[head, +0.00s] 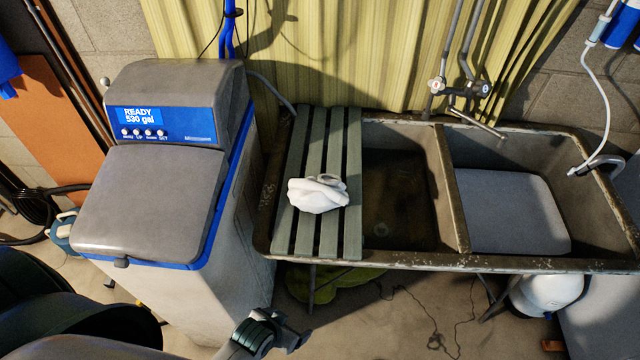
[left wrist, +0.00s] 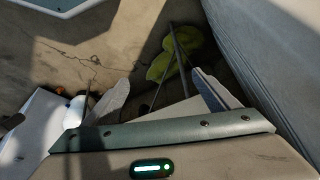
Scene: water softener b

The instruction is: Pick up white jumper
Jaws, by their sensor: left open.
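The white jumper (head: 318,194) is a crumpled white bundle. It lies on the grey-green slatted board (head: 326,240) across the left end of the sink. My left gripper (head: 296,334) is at the bottom of the head view, below and in front of the sink, well apart from the jumper. In the left wrist view my left gripper (left wrist: 160,92) is open, with nothing between its fingers. The jumper does not show in that view. My right gripper is not in view.
A double sink (head: 450,262) stands against the wall, with a tap (head: 472,115) above it. A grey lid-like panel (head: 512,212) lies in its right basin. The water softener (head: 160,200) stands left of the sink. A green bundle (head: 330,283) lies under the sink.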

